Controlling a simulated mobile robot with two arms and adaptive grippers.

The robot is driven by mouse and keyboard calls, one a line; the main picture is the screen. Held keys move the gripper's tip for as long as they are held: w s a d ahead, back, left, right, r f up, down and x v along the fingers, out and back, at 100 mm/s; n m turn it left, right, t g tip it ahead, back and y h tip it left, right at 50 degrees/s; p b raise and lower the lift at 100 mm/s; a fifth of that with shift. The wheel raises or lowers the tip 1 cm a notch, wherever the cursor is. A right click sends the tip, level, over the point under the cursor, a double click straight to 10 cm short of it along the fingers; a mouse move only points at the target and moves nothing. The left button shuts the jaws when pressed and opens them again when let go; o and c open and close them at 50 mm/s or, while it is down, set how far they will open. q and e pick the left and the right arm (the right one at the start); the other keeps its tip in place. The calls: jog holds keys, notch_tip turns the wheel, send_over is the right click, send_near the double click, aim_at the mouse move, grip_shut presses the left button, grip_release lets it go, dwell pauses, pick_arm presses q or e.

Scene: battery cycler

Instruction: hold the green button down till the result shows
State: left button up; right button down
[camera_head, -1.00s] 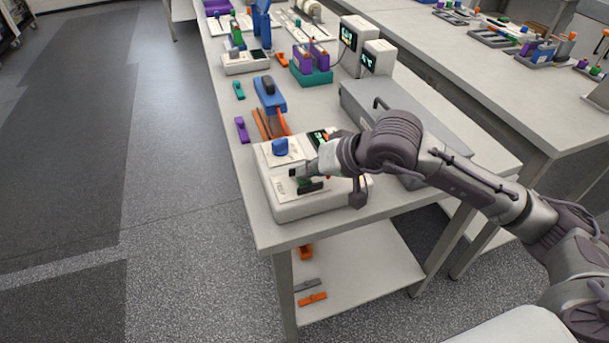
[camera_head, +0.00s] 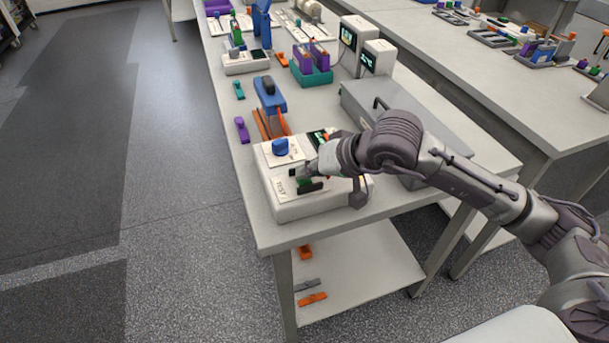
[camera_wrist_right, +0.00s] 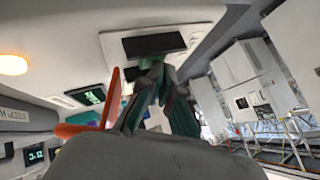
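The white battery cycler box (camera_head: 305,207) sits at the near end of the bench in the head view. It has a blue knob (camera_head: 281,147), a dark display with green marks (camera_head: 317,137) and a TEST label (camera_head: 284,189). A small green patch, seemingly the green button (camera_head: 304,182), shows right under my right gripper (camera_head: 309,170) and is mostly hidden by it. The fingers point down at it; I cannot tell whether the button is pressed. In the right wrist view the fingers (camera_wrist_right: 158,78) come together with nothing seen between them. My left gripper is out of view.
A grey case with a handle (camera_head: 395,118) stands right of the cycler, close to my arm. A blue holder (camera_head: 268,95) stands behind it. Purple (camera_head: 242,130) and teal (camera_head: 239,90) clips lie along the left edge. The floor at left is clear.

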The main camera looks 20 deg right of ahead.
jog(key=shift+f, duration=0.3)
dwell(0.4)
jog(key=shift+w+d+r, duration=0.1)
jog(key=shift+w+r, duration=0.1)
jog(key=shift+r, duration=0.6)
jog(key=shift+w+r+p, duration=0.2)
jog(key=shift+r+p, duration=0.1)
jog(key=shift+r, duration=0.2)
jog(key=shift+r+p, duration=1.1)
jog(key=shift+r, duration=1.25)
